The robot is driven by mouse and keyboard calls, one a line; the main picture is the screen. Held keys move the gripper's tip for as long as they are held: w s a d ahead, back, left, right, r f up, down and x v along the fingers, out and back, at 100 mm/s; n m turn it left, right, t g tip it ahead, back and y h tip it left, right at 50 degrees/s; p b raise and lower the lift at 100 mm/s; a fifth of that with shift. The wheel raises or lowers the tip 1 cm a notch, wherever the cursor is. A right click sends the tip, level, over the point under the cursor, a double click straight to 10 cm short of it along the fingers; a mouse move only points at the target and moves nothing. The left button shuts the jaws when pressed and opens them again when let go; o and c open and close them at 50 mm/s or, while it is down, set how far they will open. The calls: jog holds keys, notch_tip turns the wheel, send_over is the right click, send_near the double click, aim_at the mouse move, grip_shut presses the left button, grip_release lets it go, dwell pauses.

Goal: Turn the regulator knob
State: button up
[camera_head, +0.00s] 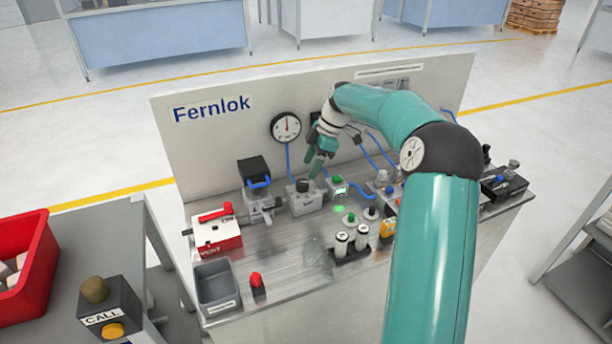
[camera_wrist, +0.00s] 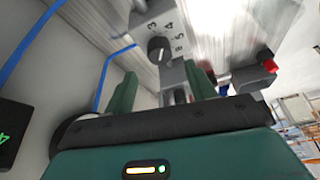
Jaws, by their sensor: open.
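The regulator knob (camera_head: 303,185) is a dark round knob on top of a grey block (camera_head: 305,202) near the back panel. In the wrist view, a dark knob (camera_wrist: 158,49) with a pale pointer mark sits on a grey face with printed numbers. My gripper (camera_head: 316,168) is above and slightly right of the knob in the head view, pointing down. In the wrist view, my gripper (camera_wrist: 160,78) has its two green fingers apart, with nothing held between them. The knob appears beyond the fingertips, apart from them.
A round gauge (camera_head: 286,127) is on the back panel (camera_head: 215,150). A lit green button (camera_head: 338,180) is to the right. A red-and-white box (camera_head: 217,233) and grey bin (camera_head: 216,285) are at front left.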

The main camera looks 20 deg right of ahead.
jog(key=v, duration=0.7)
jog(key=shift+r, duration=0.2)
jog(key=shift+d, duration=0.15)
jog(key=s+a+r+m+t+h, duration=0.1)
jog(key=s+a+r+m+h, duration=0.45)
jog(key=s+a, duration=0.8)
jog(key=s+a+f+m+t, duration=0.1)
jog(key=s+m, duration=0.4)
jog(key=s, duration=0.5)
jog(key=s+a+f+m+t+y, duration=0.1)
jog(key=s+a+m, duration=0.3)
jog(key=s, duration=0.7)
jog(key=shift+s+f+m+t, duration=0.15)
jog(key=shift+f+m+t, duration=0.35)
jog(key=shift+t, duration=0.3)
jog(key=shift+a, duration=0.1)
